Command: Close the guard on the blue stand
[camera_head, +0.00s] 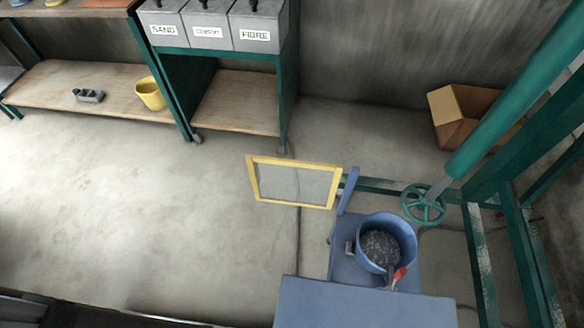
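The blue stand (365,303) is at the lower right of the head view, with a flat blue top in front and a lower blue ledge behind it. The guard (294,182) is a clear panel in a yellow frame. It is swung out to the left of the stand, joined at its right edge to a blue upright post (347,192). A blue round pot (374,222) with grey material inside sits on the ledge, uncovered by the guard. A red-handled tool (399,274) leans in the pot. My gripper is not in view.
A green handwheel (423,204) and green frame stand right of the pot. A cardboard box (466,112) lies at the back right. Bins labelled SAND and FIBRE (257,28) top a green rack. A yellow bucket (151,93) sits on a shelf. The floor at left is clear.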

